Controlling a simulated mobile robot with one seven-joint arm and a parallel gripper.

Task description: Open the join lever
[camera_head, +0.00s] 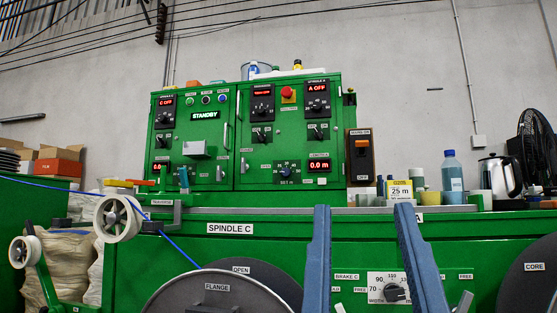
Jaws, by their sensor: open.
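No lever with a readable "join" label shows. The green machine (130,250) has a cabinet (240,150) with switches and small pale handles, too small to read fully. An "OPEN" label (241,270) sits just above the flange disc (215,295) at the lower front. A pale lever end (464,303) shows at the bottom right, near "FREE" labels. My gripper (363,207) is open and empty, its two blue-grey fingers pointing up in front of the machine. The fingers hide parts of the front panel around the "BRAKE C" label.
The blue cable (180,248) passes over a white pulley (119,218) and down behind the flange. A second pulley (24,251) stands left. A blue bottle (452,177), kettle (497,177) and black fan (534,150) stand at the right.

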